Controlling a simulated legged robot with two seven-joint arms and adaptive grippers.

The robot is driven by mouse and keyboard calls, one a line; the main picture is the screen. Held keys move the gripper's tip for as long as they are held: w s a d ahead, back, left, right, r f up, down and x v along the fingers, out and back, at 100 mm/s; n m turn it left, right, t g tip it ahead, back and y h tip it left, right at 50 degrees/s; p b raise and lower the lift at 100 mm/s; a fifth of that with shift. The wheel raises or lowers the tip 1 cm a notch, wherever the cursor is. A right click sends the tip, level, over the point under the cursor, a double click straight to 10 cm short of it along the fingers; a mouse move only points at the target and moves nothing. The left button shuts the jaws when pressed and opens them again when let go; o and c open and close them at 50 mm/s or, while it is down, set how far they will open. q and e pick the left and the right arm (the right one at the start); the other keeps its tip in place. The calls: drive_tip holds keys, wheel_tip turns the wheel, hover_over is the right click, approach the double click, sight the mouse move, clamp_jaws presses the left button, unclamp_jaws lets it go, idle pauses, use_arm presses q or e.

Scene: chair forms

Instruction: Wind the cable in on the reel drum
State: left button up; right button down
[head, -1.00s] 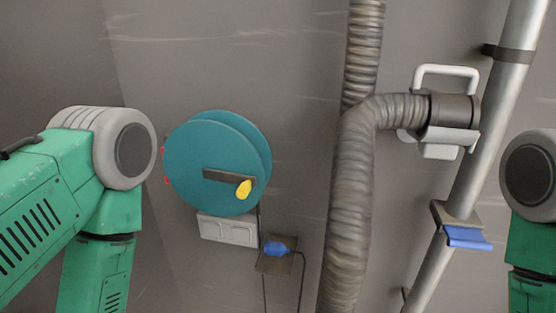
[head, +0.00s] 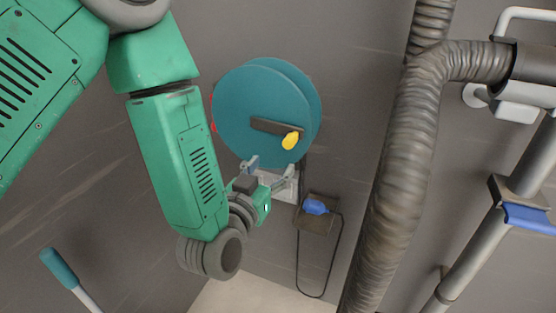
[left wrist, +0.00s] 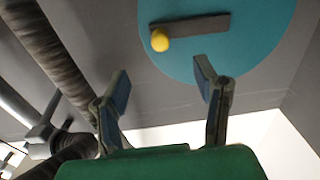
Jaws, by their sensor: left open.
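The teal reel drum (head: 262,105) is mounted on the wall in the upper middle of the head view. A dark crank bar (head: 268,126) with a yellow knob (head: 291,140) sits on its face. The black cable (head: 298,245) hangs below in a loop, by a blue plug (head: 315,206) on a small brown bracket. My left gripper (head: 270,168) is open and empty, just below the drum and apart from the knob. In the left wrist view, the yellow knob (left wrist: 160,41) shows beyond and between the open fingers (left wrist: 160,85). My right gripper is not in view.
A thick ribbed grey hose (head: 400,150) runs down the wall to the right of the drum. A slanted metal pipe with a blue clamp lever (head: 530,218) stands farther right. A teal-handled stick (head: 60,268) is at lower left. The wall between drum and hose is clear.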

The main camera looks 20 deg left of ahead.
sight(287, 146)
use_arm(q)
drive_tip(key=w, duration=1.1)
drive_tip(key=shift+w+d+b, duration=0.2)
drive_tip(key=shift+d+b, duration=0.15)
drive_tip(key=shift+d, duration=0.05)
drive_tip(key=shift+c, duration=0.4)
drive_tip(key=c, duration=1)
drive_tip(key=shift+o, duration=0.2)
drive_tip(key=o, duration=0.5)
drive_tip(key=r+p, duration=0.2)
drive_tip(key=r, duration=0.1)
drive_tip(key=r+p, duration=0.1)
drive_tip(key=shift+a+r+p, duration=0.3)
drive_tip(key=shift+a+r, duration=0.05)
